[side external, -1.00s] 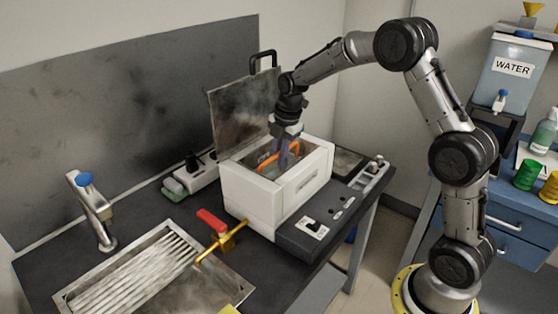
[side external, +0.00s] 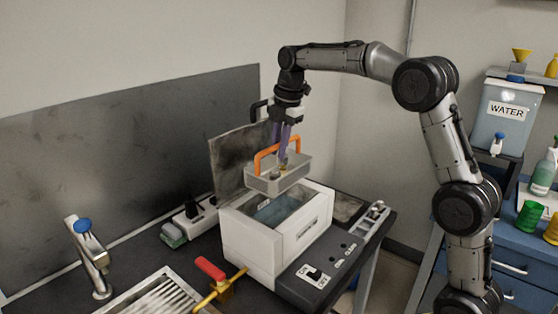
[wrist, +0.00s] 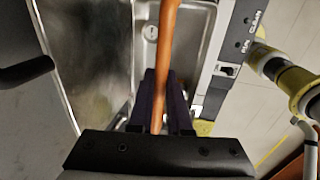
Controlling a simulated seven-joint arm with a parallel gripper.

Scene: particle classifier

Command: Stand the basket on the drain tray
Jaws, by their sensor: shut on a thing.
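The basket (side external: 270,184) is a grey mesh box with an orange handle (side external: 264,153). It hangs roughly level above the open white bath (side external: 265,243), clear of its rim. My gripper (side external: 281,146) is shut on the orange handle, with its purple fingers on the bar. In the wrist view the handle (wrist: 166,60) runs between the fingers of my gripper (wrist: 160,105). Something small and yellowish shows inside the basket. The drain tray (side external: 150,298) is a ribbed metal tray at the lower left, partly cut off by the frame.
The raised lid (side external: 235,150) stands behind the bath. A red-handled brass valve (side external: 215,275) sticks out between bath and tray. A tap (side external: 90,255) with a blue knob stands behind the tray. A power strip (side external: 190,218) lies left of the bath.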

